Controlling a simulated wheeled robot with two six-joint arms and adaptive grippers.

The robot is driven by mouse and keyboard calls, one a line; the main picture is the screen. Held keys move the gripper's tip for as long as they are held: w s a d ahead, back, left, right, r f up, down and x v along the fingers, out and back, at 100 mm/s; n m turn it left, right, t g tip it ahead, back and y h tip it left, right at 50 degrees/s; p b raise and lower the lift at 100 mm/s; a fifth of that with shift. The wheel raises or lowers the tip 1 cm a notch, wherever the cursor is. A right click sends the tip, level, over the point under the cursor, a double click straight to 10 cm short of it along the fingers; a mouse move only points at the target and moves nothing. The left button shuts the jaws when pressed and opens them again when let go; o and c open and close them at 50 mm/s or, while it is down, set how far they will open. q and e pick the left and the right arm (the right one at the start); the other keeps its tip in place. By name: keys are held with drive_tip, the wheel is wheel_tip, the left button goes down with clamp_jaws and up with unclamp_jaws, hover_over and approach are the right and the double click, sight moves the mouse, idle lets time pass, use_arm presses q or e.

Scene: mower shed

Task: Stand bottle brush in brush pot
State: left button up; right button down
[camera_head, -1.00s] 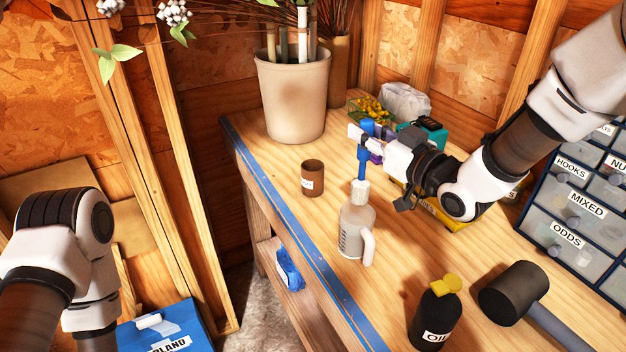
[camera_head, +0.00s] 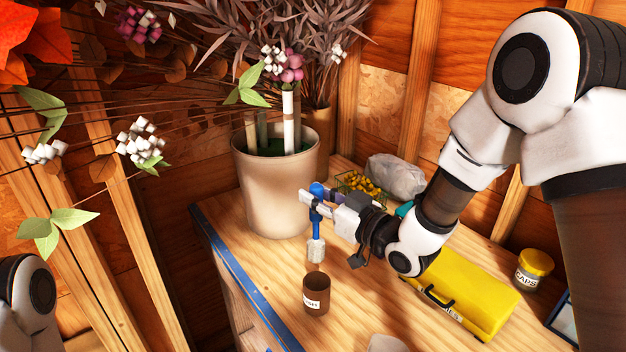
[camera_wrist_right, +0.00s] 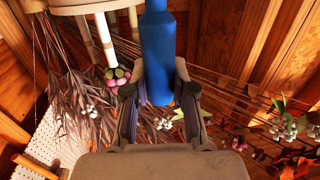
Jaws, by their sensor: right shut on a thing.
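The bottle brush (camera_head: 317,249) has a blue handle and a pale grey bristle head. It hangs upright, bristles down, in my right gripper (camera_head: 314,200), which is shut on the blue handle. The brush pot (camera_head: 316,297) is a small brown cup with a white label, standing upright on the bench. The bristle end is just above the pot's rim in the head view, with a small gap; exact depth is hard to tell. The right wrist view shows the blue handle (camera_wrist_right: 160,45) between the fingers. My left gripper is out of view; only part of that arm shows.
A large beige planter (camera_head: 270,190) with stems stands behind the brush. Blue tape (camera_head: 240,275) lines the bench's left edge.

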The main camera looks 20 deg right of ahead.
sight(319, 246)
drive_tip(key=shift+s+d+r+p, duration=0.1)
drive_tip(key=shift+s+r+p, duration=0.05)
drive_tip(key=shift+p, duration=0.15)
drive_tip(key=shift+s, duration=0.3)
use_arm(q)
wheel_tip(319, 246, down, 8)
drive_tip(key=b, duration=0.9)
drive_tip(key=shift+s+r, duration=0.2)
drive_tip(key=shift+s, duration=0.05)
use_arm(e)
wheel_tip(319, 246, down, 12)
drive_tip(key=shift+r, duration=0.1)
drive_tip(key=c, duration=0.9)
unclamp_jaws()
drive_tip(key=shift+s, duration=0.1)
